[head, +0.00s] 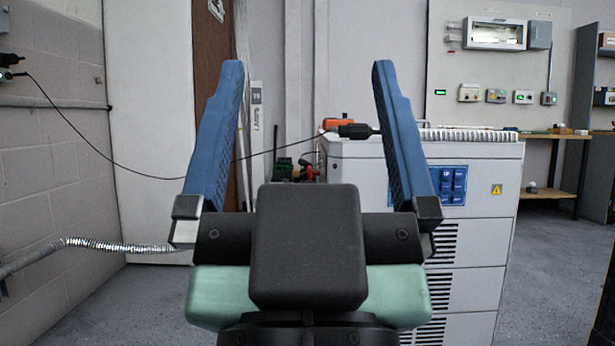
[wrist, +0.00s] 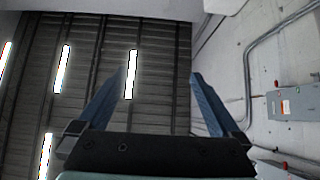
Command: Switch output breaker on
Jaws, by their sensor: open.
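My gripper (head: 308,62) is raised, open and empty in the middle of the head view, its two blue fingers wide apart. The wrist view also shows the gripper (wrist: 158,72), pointed toward the ceiling. A pale grey cabinet (head: 465,240), probably the transformer, stands behind and right of it. A blue panel (head: 447,186) on the cabinet is partly hidden by my right finger. A wall board (head: 590,20) at the back right bears a breaker enclosure (head: 495,34) with a clear window. I cannot tell which switch is the output breaker, nor its position.
Several small control boxes (head: 523,97) are mounted below the enclosure. A black plug (head: 355,131) lies on the cabinet top, its cable running left to the wall. A workbench (head: 550,193) stands behind. A grey wall box (wrist: 293,103) shows in the wrist view. Some floor (head: 560,260) is clear at right.

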